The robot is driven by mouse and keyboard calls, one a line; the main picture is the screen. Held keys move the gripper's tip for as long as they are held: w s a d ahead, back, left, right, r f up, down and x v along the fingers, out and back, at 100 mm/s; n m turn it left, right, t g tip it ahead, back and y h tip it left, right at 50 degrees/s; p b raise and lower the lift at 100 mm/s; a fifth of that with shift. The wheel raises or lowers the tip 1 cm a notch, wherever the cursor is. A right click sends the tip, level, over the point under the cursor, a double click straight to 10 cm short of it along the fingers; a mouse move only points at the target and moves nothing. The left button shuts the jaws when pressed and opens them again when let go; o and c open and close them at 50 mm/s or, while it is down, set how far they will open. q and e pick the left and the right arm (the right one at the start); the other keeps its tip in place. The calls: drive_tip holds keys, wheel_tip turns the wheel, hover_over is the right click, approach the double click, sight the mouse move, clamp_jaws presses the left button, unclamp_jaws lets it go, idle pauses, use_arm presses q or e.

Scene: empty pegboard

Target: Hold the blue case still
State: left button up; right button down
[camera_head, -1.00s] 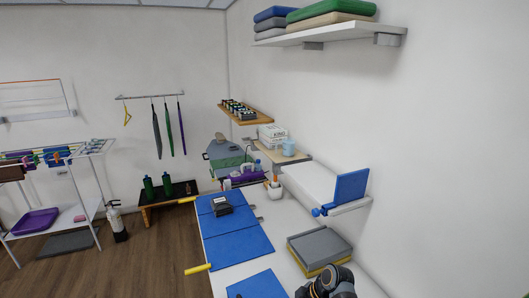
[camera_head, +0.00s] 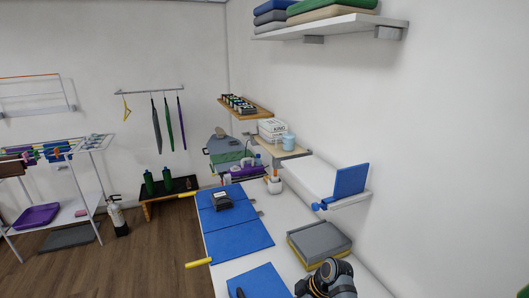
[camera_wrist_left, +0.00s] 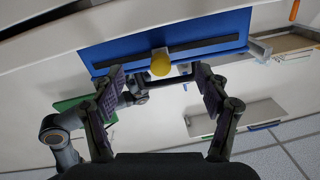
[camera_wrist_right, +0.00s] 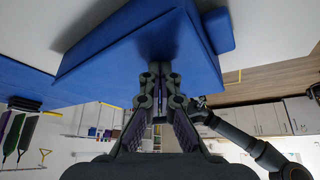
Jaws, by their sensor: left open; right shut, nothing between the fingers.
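Blue flat panels lie on the white table in the head view, the nearest a blue slab (camera_head: 257,278) at the bottom edge. I cannot tell for sure which blue thing is the case. In the left wrist view, my left gripper (camera_wrist_left: 163,84) is open, with a blue panel (camera_wrist_left: 120,52) bearing a dark bar and a yellow knob (camera_wrist_left: 160,65) beyond its fingers. In the right wrist view, my right gripper (camera_wrist_right: 160,72) is shut and empty at a large blue box-like thing (camera_wrist_right: 110,52); contact is unclear. A jointed dark arm (camera_head: 328,282) shows at the bottom of the head view.
A grey and yellow block (camera_head: 320,243) sits on the table's right side. A dark box (camera_head: 222,201) rests on the far blue panel. A shelf with an upright blue plate (camera_head: 351,181) juts from the wall. Yellow bars (camera_head: 198,263) stick out at the table's left edge.

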drive_tip(key=shift+s+d+f, duration=0.1)
drive_tip(key=shift+s+f, duration=0.2)
drive_tip(key=shift+f, duration=0.2)
use_arm(q)
drive_tip(key=v, duration=0.9)
drive_tip(key=shift+s, duration=0.2)
drive_tip(key=shift+a, duration=0.15)
use_arm(e)
drive_tip(key=r+p, duration=0.2)
drive_tip(key=p, duration=0.1)
drive_tip(key=shift+w+r, duration=0.3)
drive_tip(key=shift+w, duration=0.05)
drive_tip(key=shift+r, duration=1.85)
use_arm(q)
drive_tip(key=r, duration=0.2)
drive_tip(key=shift+w+r, duration=0.2)
drive_tip(key=shift+r, duration=0.15)
